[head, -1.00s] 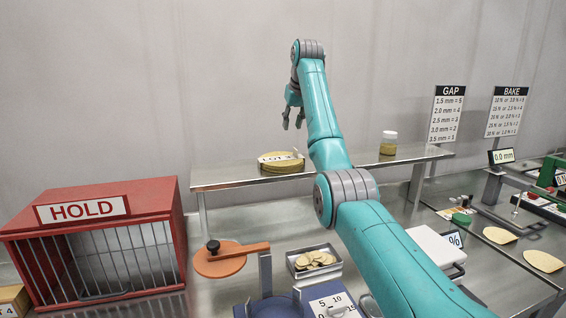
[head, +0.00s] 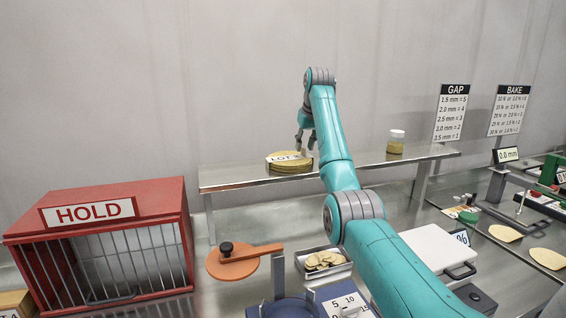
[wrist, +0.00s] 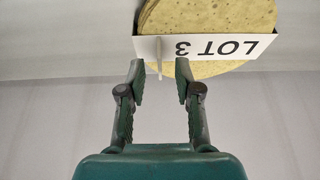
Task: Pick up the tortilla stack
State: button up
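The tortilla stack (head: 291,166) is a pile of round yellow tortillas on the raised metal shelf (head: 235,179), with a white LOT 3 card (wrist: 215,47) at its edge. In the wrist view the stack (wrist: 205,15) fills the top, and a thin pale upright tab (wrist: 159,56) stands at the card. My gripper (head: 306,141) is just above the stack's right side in the head view. The wrist view shows its two fingers (wrist: 160,72) apart and empty, on either side of the tab's lower end. Whether they touch anything I cannot tell.
A lidded jar (head: 396,146) stands on the shelf to the right. Below are the red HOLD cage (head: 110,195), an orange disc (head: 230,263), a metal tray of chips (head: 327,275) and a white scale (head: 437,246). The shelf between stack and jar looks clear.

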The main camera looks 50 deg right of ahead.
jog(key=shift+x, duration=0.85)
grip_shut()
jog(key=shift+r, duration=0.15)
notch_tip(320, 180, up, 10)
